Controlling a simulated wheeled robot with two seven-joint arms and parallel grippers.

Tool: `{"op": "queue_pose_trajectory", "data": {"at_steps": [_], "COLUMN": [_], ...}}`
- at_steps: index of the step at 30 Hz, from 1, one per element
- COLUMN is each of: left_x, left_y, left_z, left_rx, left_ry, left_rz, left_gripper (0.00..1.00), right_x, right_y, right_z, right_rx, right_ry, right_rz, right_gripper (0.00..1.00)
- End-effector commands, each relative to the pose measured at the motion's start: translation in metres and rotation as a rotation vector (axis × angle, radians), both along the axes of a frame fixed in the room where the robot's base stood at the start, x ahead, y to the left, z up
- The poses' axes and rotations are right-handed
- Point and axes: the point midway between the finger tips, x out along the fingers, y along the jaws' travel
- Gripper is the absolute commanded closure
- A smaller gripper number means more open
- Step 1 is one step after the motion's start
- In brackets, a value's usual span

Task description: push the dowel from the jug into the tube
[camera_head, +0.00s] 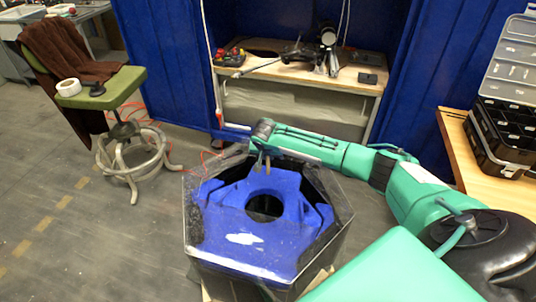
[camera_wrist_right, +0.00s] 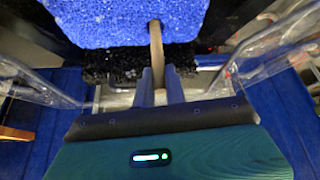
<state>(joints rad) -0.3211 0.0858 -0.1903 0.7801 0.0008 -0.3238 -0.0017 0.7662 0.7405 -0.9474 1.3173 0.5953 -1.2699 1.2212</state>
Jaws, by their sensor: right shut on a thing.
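My right gripper (camera_head: 262,158) reaches over the far rim of the clear hexagonal tank (camera_head: 340,232) and points down beside the blue foam block (camera_head: 285,240). In the right wrist view, its two fingers (camera_wrist_right: 159,88) are shut on a thin tan wooden dowel (camera_wrist_right: 156,45). The dowel runs up from the fingertips against the edge of the blue foam (camera_wrist_right: 100,22). The foam has a round dark hole in its middle. I cannot make out a jug or a tube for certain. My left gripper is not in view.
A wooden bench (camera_head: 290,75) with tools stands behind the tank. A green stool (camera_head: 118,88) stands at the left. A black organizer case (camera_head: 500,140) sits on a table at the right. The floor left of the tank is mostly clear.

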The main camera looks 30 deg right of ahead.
Motion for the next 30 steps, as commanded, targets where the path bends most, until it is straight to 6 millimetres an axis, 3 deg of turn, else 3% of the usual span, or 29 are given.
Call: {"op": "queue_pose_trajectory", "data": {"at_steps": [14,15,18,30], "left_x": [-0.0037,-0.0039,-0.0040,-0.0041], "left_y": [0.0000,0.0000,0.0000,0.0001], "left_z": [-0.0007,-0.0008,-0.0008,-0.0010], "left_rx": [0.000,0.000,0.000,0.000], "left_ry": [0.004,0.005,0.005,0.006], "left_rz": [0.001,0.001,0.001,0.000], "left_gripper": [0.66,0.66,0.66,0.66], "right_x": [-0.0001,-0.0001,-0.0001,-0.0019], "right_y": [0.0000,0.0000,0.0000,0.0014], "right_z": [-0.0035,-0.0035,-0.0035,0.0016], "right_rx": [0.000,0.000,0.000,0.001], "right_ry": [0.000,0.000,0.000,-0.001], "right_rz": [0.000,0.000,0.000,0.000], "right_gripper": [1.00,0.82,0.62,0.62]}}
